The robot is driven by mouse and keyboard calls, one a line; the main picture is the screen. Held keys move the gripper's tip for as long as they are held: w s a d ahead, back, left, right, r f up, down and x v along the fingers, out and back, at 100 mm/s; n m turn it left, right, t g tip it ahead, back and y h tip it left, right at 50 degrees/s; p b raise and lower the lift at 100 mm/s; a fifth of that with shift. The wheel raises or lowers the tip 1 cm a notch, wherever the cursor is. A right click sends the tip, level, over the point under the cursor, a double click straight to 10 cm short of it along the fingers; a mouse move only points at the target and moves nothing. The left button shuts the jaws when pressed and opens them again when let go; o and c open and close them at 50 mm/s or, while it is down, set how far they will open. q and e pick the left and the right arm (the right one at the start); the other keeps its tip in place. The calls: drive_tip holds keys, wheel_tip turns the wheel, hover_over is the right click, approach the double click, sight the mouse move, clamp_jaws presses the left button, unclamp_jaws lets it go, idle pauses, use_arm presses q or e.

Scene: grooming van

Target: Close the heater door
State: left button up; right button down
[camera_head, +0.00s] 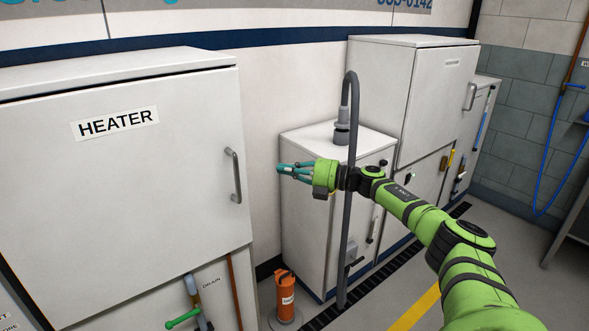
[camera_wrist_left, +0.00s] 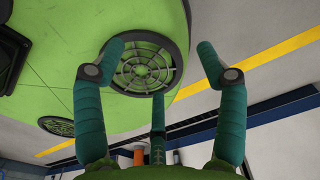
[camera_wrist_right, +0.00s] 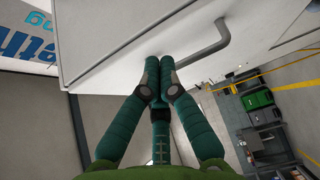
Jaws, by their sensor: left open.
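The heater door (camera_head: 120,190) is a white panel with a HEATER label and a grey bar handle (camera_head: 234,175) at its right side. It looks flush or nearly flush with its cabinet; a thin dark line runs along its top edge. My right gripper (camera_head: 279,169) is to the right of the handle, fingers pointing left, apart from the handle. In the right wrist view its fingertips (camera_wrist_right: 158,75) are together and empty, in front of a white panel with a handle (camera_wrist_right: 205,45). My left gripper (camera_wrist_left: 160,60) is open and empty, over my green base.
A low white cabinet (camera_head: 305,215) with a grey hose (camera_head: 348,200) stands behind my right forearm. A taller white cabinet (camera_head: 412,105) is farther right. An orange cylinder (camera_head: 287,293) stands on the floor.

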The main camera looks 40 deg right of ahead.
use_arm(q)
drive_tip(key=shift+w+f+b, duration=1.05)
drive_tip(key=shift+w+f, duration=0.05)
drive_tip(key=shift+f, duration=0.05)
use_arm(e)
drive_tip(key=d, duration=0.4)
drive_tip(key=shift+w+r, duration=0.15)
drive_tip(key=shift+r, duration=0.2)
